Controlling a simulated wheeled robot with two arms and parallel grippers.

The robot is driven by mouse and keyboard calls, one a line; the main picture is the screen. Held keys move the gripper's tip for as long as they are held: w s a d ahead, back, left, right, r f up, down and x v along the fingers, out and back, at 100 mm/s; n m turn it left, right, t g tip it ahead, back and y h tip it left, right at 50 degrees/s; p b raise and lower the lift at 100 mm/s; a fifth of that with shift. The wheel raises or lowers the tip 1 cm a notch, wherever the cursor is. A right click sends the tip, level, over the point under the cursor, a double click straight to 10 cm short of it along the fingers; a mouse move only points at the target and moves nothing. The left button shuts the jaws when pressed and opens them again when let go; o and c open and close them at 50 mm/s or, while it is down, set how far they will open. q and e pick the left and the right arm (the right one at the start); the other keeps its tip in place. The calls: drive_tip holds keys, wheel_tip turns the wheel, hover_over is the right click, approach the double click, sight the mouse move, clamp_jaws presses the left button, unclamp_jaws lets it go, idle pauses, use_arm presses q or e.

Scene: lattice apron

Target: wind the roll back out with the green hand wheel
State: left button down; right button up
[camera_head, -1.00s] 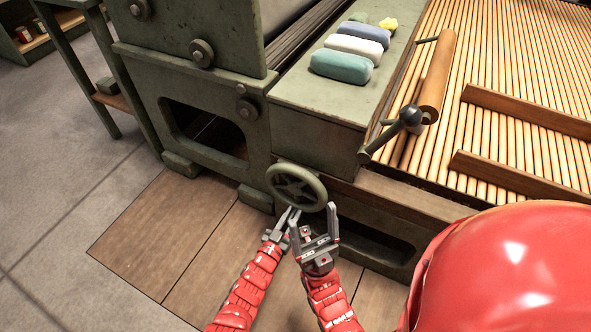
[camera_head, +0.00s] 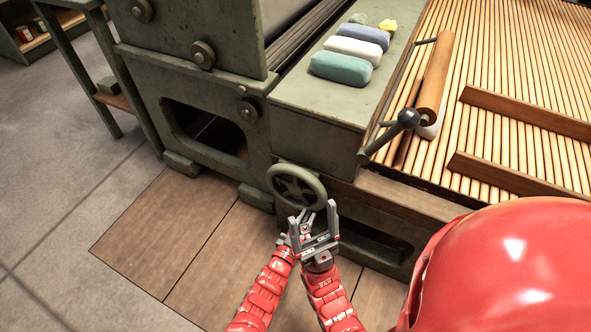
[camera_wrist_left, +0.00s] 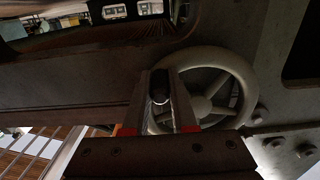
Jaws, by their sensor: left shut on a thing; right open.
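The green hand wheel (camera_head: 297,186) is on the front of the grey-green machine, and its spokes show in the left wrist view (camera_wrist_left: 215,110). My left gripper (camera_head: 306,218) is shut on the wheel at its lower rim. In the left wrist view its fingers (camera_wrist_left: 160,100) close around a small dark round-ended part, and the exact grip is hard to make out. My right gripper (camera_head: 314,211) is open and empty, just below the wheel, partly covering the left one. A brown roll (camera_head: 435,78) lies over the wooden slats, with a whitish piece (camera_head: 429,128) at its near end.
Blue-green, white and blue bundles (camera_head: 341,68) lie on the machine's flat top. A dark ball-ended lever (camera_head: 408,117) stands by the roll. Wooden bars cross the slatted apron (camera_head: 520,150). My red body fills the lower right. The floor at left is clear.

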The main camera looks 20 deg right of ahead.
sight(319, 208)
use_arm(q)
drive_tip(key=r+p, duration=0.1)
drive_tip(key=s+d+r, duration=0.1)
drive_tip(key=r+p, duration=0.1)
drive_tip(key=shift+s+d+p, duration=0.25)
drive_tip(key=shift+s+p, duration=0.05)
drive_tip(key=shift+s, duration=0.15)
